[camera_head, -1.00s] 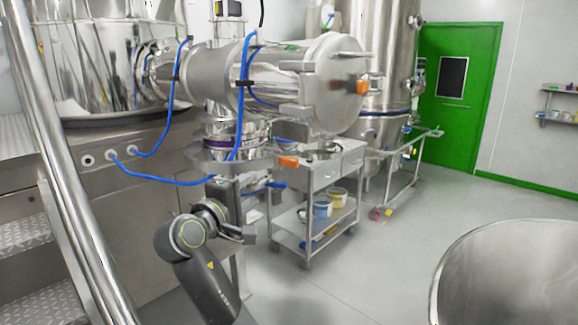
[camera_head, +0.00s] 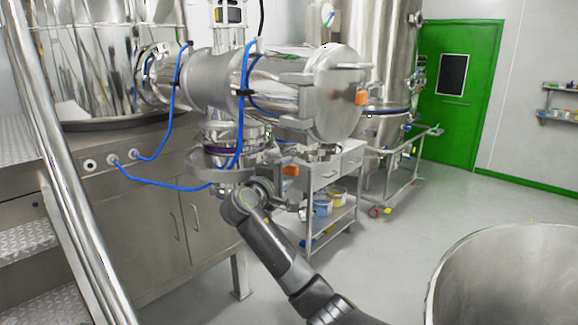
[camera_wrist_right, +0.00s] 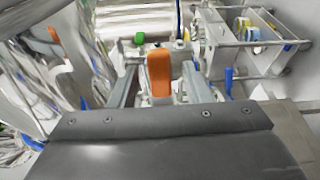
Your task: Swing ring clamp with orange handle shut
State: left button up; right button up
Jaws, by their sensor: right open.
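The ring clamp (camera_head: 212,175) is a grey metal band around the vertical neck below the horizontal cylinder. Its orange handle (camera_head: 291,170) sticks out to the right of the neck. My right gripper (camera_head: 290,192) is close to this handle, partly hidden by its own wrist. In the right wrist view, the orange handle (camera_wrist_right: 159,73) stands upright between the two open fingers (camera_wrist_right: 160,88). A gap shows on both sides of it, and contact cannot be told. How far the clamp is open is hard to tell. My left gripper is not in view.
A second orange handle (camera_head: 361,98) sits on the round end cover (camera_head: 335,92) above. Blue hoses (camera_head: 165,184) loop at the left. A steel trolley (camera_head: 335,180) stands behind my arm. A large steel drum (camera_head: 510,275) fills the lower right. Floor between is clear.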

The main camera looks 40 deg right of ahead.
jog(key=shift+x, duration=1.05)
grip_shut()
